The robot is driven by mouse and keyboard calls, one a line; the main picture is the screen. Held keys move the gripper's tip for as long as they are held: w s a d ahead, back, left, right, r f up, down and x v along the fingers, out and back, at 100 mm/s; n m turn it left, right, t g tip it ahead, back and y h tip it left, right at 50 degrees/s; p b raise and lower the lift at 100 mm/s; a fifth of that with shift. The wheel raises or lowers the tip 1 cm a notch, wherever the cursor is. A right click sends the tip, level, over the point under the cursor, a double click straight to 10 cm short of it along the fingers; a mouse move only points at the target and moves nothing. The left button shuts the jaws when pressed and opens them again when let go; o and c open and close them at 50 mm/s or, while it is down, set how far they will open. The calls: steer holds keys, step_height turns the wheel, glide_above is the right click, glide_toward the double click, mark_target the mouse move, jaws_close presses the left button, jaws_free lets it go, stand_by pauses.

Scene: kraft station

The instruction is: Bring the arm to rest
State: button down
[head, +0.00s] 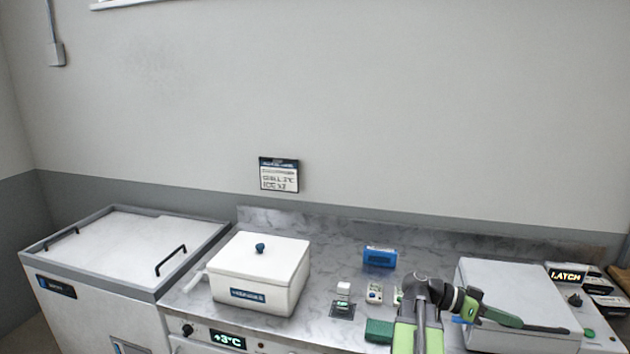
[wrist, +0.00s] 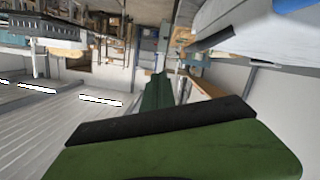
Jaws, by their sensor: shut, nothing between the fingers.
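My arm shows at the lower right of the head view, green with dark joints. It is bent, and its end reaches to the right. My gripper (head: 562,329) is shut and empty, with its dark fingers in front of or above the light grey flat-topped box (head: 505,275). I cannot tell whether it touches the box. In the wrist view, a green and black part of my gripper fills the bottom, and the room behind appears tilted, with no object at the fingers.
A white lidded box (head: 262,268) stands mid-counter, left of my arm. A chest with handles (head: 120,245) stands at far left. A blue device (head: 380,257), small items and a green block (head: 379,331) lie close to my arm. A LATCH display (head: 566,275) is at right.

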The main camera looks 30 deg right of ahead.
steer(key=w+a+f+n+t+h, duration=0.1)
steer(key=w+a+n+t, duration=0.1)
steer(key=w+a, duration=0.45)
steer(key=w+a+f+n+t+h, duration=0.15)
steer(key=w+a, duration=0.25)
steer(key=w, duration=0.6)
steer(key=w+a+f+n+t+y, duration=0.1)
steer(key=w+a+f+n+t, duration=0.2)
steer(key=w+a, duration=0.3)
steer(key=w+a+f+n+t+y, duration=0.1)
steer(key=w+a+f+n+t, duration=0.2)
steer(key=a, duration=0.5)
steer(key=w+a+f+n+t+y, duration=0.1)
steer(key=w+a+f+n+y, duration=0.1)
steer(key=a, duration=0.8)
steer(key=w+a+f+n+y, duration=0.2)
steer(key=a+f+n+y, duration=0.3)
steer(key=a, duration=0.5)
steer(key=w+a+f+n+t+y, duration=0.1)
steer(key=w+a+f+n+y, duration=0.1)
steer(key=a+n, duration=0.5)
steer(key=a+f+y, duration=0.1)
steer(key=a, duration=0.3)
steer(key=shift+w+f+t, duration=0.2)
steer(key=shift+f+t, duration=0.1)
steer(key=shift+t, duration=0.05)
